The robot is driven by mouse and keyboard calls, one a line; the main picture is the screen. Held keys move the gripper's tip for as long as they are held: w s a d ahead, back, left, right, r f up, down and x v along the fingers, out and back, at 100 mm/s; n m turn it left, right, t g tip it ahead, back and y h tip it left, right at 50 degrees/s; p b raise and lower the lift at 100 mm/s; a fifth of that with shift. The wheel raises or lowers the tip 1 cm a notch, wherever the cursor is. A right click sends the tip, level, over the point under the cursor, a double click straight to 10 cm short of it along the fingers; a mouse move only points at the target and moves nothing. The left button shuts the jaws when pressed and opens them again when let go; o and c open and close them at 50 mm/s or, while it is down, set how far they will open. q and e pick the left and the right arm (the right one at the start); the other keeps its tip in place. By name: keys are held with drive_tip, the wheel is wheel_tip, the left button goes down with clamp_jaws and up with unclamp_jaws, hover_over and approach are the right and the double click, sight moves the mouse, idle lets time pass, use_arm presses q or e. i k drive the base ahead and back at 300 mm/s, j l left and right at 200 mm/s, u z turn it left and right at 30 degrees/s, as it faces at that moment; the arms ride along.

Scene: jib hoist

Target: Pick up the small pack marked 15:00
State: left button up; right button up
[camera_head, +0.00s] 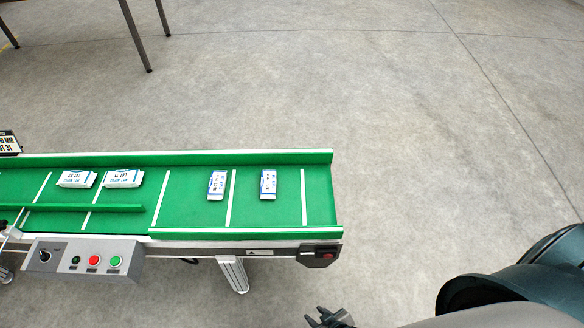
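A small white pack with blue print (268,184) lies on the green conveyor belt (285,205), nearest its right end. A second small pack (217,185) lies to its left, past a white cross line. Two wider white packs lie further left, one at the middle left (123,178) and one beyond it (77,179). The print is too small for me to read 15:00 on any of them. My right gripper (325,319) shows at the bottom edge, partly cut off, below the conveyor's end and apart from all packs. My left gripper is out of view.
Green side walls (200,159) edge the belt, and a green divider (85,208) runs along its left part. A control box (85,257) with buttons sits on the near side. Dark table legs (135,36) stand at the top left. Grey floor right of the conveyor is clear.

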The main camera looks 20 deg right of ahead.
sight(268, 181)
drive_tip(key=l, duration=0.5)
drive_tip(key=i+l, duration=0.15)
drive_tip(key=l, duration=0.9)
drive_tip(key=i, duration=0.05)
